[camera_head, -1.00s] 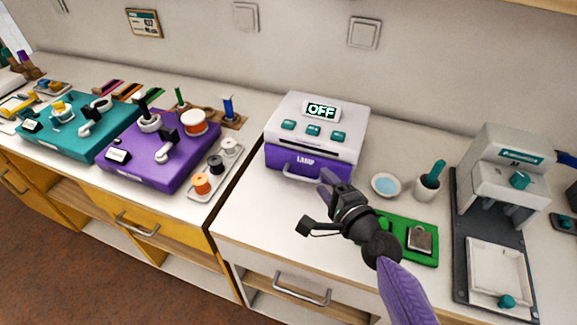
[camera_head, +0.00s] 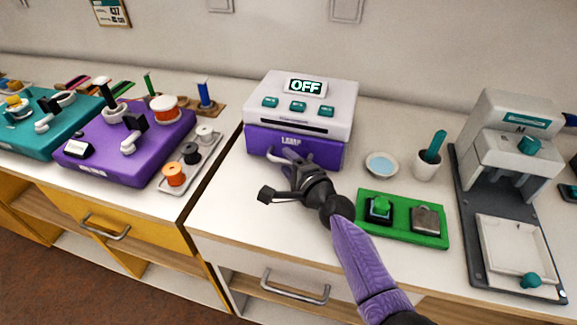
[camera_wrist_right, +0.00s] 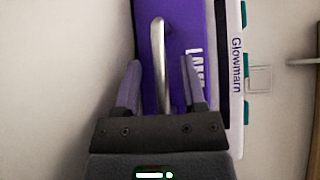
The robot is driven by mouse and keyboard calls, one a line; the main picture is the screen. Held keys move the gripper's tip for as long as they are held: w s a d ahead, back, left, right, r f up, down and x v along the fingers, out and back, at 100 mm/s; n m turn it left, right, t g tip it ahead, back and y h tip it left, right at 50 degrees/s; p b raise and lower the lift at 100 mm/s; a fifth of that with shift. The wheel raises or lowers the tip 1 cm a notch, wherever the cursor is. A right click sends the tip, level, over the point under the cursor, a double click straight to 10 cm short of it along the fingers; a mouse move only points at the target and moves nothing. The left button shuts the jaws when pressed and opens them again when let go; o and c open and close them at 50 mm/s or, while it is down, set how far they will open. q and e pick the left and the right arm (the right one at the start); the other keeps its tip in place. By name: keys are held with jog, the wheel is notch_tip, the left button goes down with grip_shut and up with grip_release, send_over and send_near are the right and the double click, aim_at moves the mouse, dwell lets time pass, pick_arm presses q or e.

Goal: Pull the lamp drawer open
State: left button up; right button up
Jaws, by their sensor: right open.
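The lamp machine (camera_head: 330,105) is a white box with teal buttons and an "OFF" display, standing on the counter. Its purple lamp drawer (camera_head: 318,153) is at the lower front and looks shut. A metal bar handle (camera_wrist_right: 159,62) runs along the drawer front in the right wrist view. My right gripper (camera_head: 285,158) is at the drawer front, at the handle. In the right wrist view its two fingers (camera_wrist_right: 160,85) are apart, with the handle between them. It is open; whether a finger touches the handle I cannot tell. My left gripper is not in view.
A green tray (camera_head: 404,198) with a teal block and a metal piece lies right of my right arm. A blue dish (camera_head: 381,164) and a cup (camera_head: 427,168) stand behind it. A grey press (camera_head: 510,150) is at the right.

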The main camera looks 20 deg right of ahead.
jog(key=shift+w, duration=0.15)
grip_shut()
dwell(1.4)
